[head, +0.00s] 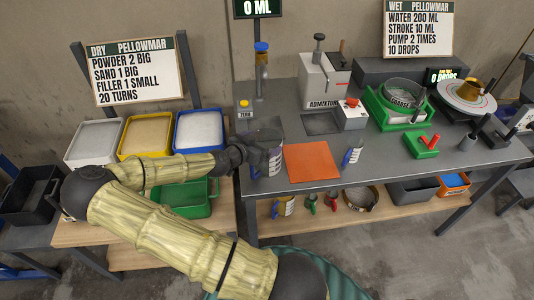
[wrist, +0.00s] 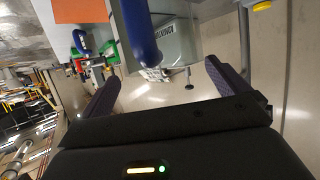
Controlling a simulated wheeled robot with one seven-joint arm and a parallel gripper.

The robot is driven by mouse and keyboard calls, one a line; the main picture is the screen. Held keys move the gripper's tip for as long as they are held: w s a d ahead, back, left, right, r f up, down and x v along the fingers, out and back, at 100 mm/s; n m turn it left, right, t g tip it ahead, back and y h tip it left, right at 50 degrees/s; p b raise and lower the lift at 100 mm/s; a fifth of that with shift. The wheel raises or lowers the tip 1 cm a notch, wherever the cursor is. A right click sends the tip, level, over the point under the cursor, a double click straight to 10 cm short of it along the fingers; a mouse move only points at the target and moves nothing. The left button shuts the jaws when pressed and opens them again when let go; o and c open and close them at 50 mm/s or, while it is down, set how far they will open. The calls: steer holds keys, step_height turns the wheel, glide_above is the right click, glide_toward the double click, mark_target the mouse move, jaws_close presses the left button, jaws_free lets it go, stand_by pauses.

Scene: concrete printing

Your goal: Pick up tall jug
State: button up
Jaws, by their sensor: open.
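A grey jug with a blue handle, which looks like the tall jug (wrist: 178,45), stands on the grey bench just left of the orange mat. In the wrist view its blue handle (wrist: 140,35) lies ahead, between the lines of my two fingers. My gripper (wrist: 160,72) is open with nothing between the fingertips. In the head view my gripper (head: 262,158) is at the jug and hides much of it; whether they touch I cannot tell. A smaller jug with a blue handle (head: 353,155) stands right of the mat.
The orange mat (head: 311,162) is clear. The admixture dispenser (head: 323,80) and a green tray with a sieve (head: 398,105) stand farther back. A yellow button (head: 244,104) is behind the jug. Powder bins (head: 198,130) stand to the left, with a green tub (head: 184,198) below.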

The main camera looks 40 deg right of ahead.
mark_target(266, 140)
steer(key=p+x, duration=0.1)
steer(key=x, duration=0.3)
steer(key=shift+w+d+f, duration=0.1)
stand_by(0.3)
steer(key=c, duration=1.1)
steer(key=shift+c, duration=0.2)
step_height(266, 140, up, 10)
steer(key=shift+b, duration=0.9)
